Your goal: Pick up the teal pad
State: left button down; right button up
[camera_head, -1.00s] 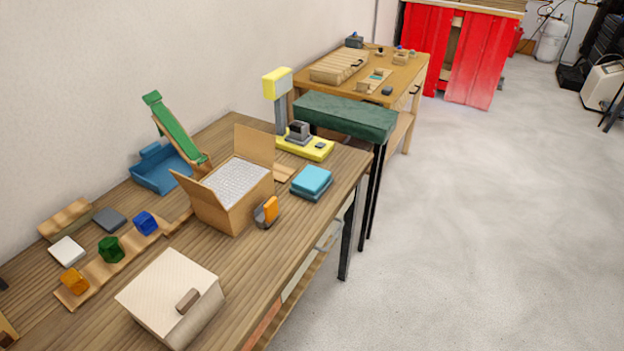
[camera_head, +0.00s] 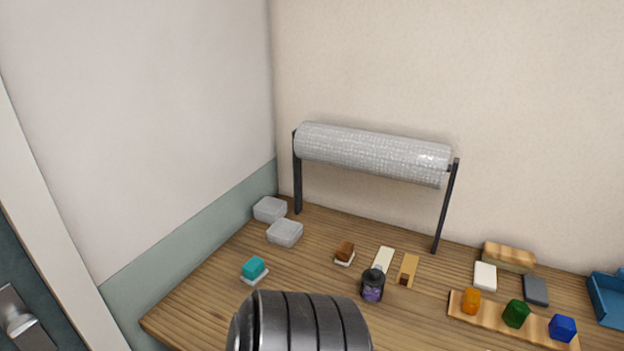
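A small teal block (camera_head: 254,268) sits on a thin pale base near the left end of the wooden table. I cannot tell whether this is the teal pad. The larger, flat teal stack seen earlier beside an open cardboard box is out of view now. Neither of my grippers shows.
A bubble-wrap roll (camera_head: 372,153) hangs on a dark stand at the back of the table (camera_head: 205,300). Two clear containers (camera_head: 285,233), a dark jar (camera_head: 373,285) and a wooden strip with orange, green and blue pieces (camera_head: 490,312) stand about. The wall bounds the left.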

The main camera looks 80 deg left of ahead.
aim_at(254, 271)
jog(key=u, duration=2.55)
